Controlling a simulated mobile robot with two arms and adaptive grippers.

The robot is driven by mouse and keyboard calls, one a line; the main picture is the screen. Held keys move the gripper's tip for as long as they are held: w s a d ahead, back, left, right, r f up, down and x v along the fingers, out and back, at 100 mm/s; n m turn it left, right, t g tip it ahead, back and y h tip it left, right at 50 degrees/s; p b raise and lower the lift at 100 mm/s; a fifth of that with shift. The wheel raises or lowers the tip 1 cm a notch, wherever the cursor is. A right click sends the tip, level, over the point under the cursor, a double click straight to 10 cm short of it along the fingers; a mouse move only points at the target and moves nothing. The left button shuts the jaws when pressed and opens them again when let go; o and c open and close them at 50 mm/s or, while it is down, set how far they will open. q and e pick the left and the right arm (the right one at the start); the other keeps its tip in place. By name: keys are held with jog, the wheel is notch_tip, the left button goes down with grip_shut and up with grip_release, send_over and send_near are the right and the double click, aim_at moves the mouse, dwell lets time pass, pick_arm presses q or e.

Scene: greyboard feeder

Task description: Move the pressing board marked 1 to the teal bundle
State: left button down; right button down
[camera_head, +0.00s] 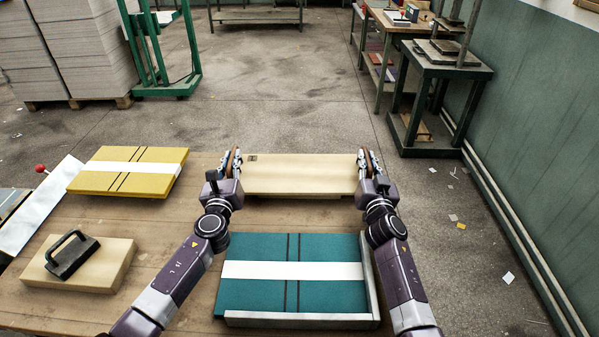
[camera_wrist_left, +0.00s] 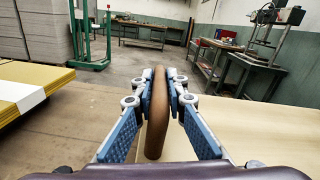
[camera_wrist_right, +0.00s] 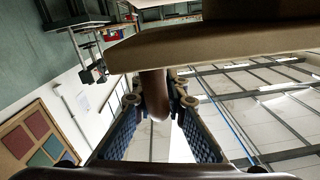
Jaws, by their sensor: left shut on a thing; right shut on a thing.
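A pale wooden pressing board (camera_head: 300,173) lies level between my two grippers at the far edge of the table, beyond the teal bundle. A small dark mark is at its far left corner, too small to read. My left gripper (camera_head: 233,162) is shut on the brown handle (camera_wrist_left: 156,115) at its left end. My right gripper (camera_head: 366,162) is shut on the brown handle (camera_wrist_right: 154,92) at its right end. The teal bundle (camera_head: 250,298), with a white band and dark straps, lies nearer me, between my forearms. I cannot tell whether the board touches the table.
A light corner fence (camera_head: 300,320) borders the teal bundle's near and right sides. A yellow bundle (camera_head: 90,181) lies at the left. A pale board (camera_head: 110,262) with a black handle lies nearer me on the left. The wooden table (camera_head: 180,222) is bare between them.

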pick_arm(q)
jog(key=shift+r, duration=0.15)
pick_arm(e)
jog(key=shift+r, duration=0.15)
